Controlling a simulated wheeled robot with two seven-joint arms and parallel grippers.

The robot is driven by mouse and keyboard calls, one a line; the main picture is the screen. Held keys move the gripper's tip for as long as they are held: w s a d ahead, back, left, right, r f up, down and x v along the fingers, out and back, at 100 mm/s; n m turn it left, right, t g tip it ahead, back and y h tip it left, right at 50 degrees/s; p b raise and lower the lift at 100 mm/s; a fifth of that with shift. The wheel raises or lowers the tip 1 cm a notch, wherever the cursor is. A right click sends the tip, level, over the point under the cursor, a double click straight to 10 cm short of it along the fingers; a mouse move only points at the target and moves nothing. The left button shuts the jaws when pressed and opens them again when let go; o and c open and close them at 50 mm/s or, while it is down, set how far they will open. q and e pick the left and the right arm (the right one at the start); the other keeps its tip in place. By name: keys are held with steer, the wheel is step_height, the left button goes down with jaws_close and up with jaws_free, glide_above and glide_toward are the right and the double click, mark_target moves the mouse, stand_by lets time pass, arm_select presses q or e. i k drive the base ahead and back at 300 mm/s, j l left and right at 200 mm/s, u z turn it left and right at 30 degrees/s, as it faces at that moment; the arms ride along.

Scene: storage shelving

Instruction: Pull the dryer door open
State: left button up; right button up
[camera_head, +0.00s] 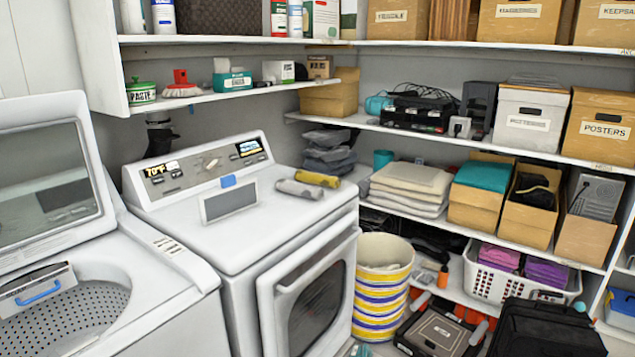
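The white dryer (262,217) stands in the middle of the view, its control panel at the back and its front turned to the lower right. The dryer door (282,312) is on that front, a white frame around a dark window (316,308). The door's frame stands out a little from the dryer's front; I cannot tell whether it is fully closed or slightly ajar. The lower part of the door is cut off by the bottom edge of the view. Neither of my grippers is in view.
A white washer (150,290) with its lid (52,182) up stands left of the dryer. A striped basket (382,283) stands close to the door's right side. A black suitcase (545,330) and a flat case (437,330) lie further right. Rolled cloths (300,188) lie on the dryer.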

mark_target(306, 300)
steer(key=i+l+u, duration=0.35)
steer(key=i+l, duration=0.3)
steer(key=i, duration=0.15)
steer(key=i+l+u, duration=0.4)
steer(key=i+l, duration=0.4)
steer(key=i, duration=0.4)
